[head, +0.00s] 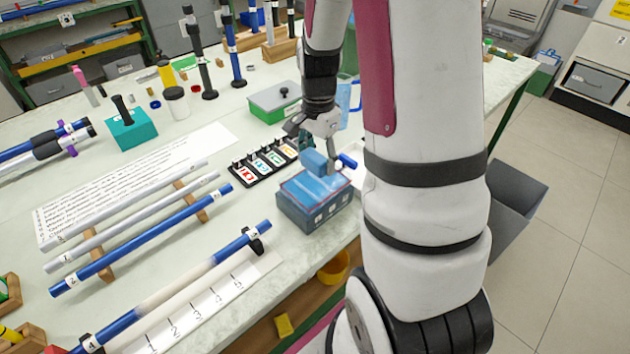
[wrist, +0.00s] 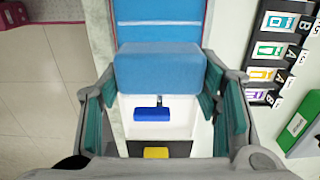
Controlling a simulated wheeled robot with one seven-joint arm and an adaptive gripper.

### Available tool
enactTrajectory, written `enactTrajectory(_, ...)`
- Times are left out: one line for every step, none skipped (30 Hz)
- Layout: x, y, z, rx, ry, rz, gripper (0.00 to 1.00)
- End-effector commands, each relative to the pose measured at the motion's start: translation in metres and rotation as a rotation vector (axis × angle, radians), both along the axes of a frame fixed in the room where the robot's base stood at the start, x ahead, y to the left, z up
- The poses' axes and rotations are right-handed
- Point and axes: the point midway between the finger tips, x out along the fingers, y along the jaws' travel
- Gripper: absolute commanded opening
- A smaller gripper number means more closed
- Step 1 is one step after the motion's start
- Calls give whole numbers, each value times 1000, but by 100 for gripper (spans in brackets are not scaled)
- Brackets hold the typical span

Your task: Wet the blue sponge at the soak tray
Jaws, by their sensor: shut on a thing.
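The blue sponge (head: 314,162) is a small block held in my gripper (head: 322,150). In the wrist view the sponge (wrist: 157,70) sits between the two green-padded fingers, which are shut on it. The soak tray appears to be the grey-blue box with a blue top (head: 315,205) near the table's front edge. The sponge is over or just behind its far side. In the wrist view the blue top (wrist: 158,12) shows beyond the sponge. I cannot tell whether the sponge touches it.
A white tray (wrist: 180,130) with a blue roller (wrist: 155,112) lies beside the box. A black rack of labelled cards (head: 265,163) stands left of my gripper, a green-sided box (head: 275,100) behind it. Blue and grey rods (head: 140,240) lie left. A yellow roll (head: 335,268) is below the tabletop.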

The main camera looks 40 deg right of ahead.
Motion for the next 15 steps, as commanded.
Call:
enactTrajectory(0,0,2,0,-1,0,35)
enactTrajectory(0,0,4,0,-1,0,35)
enactTrajectory(0,0,6,-1,-1,1,35)
enactTrajectory(-1,0,8,-1,-1,1,35)
enactTrajectory(-1,0,11,-1,-1,1,35)
enactTrajectory(-1,0,15,-1,-1,0,35)
enactTrajectory(-1,0,18,-1,-2,0,35)
enactTrajectory(-1,0,21,-1,-2,0,35)
enactTrajectory(-1,0,25,-1,-2,0,35)
enactTrajectory(-1,0,27,-1,-1,0,35)
enactTrajectory(-1,0,30,-1,-1,0,35)
enactTrajectory(-1,0,33,-1,-2,0,35)
enactTrajectory(-1,0,36,-1,-2,0,35)
enactTrajectory(-1,0,38,-1,-2,0,35)
enactTrajectory(-1,0,40,-1,-1,0,35)
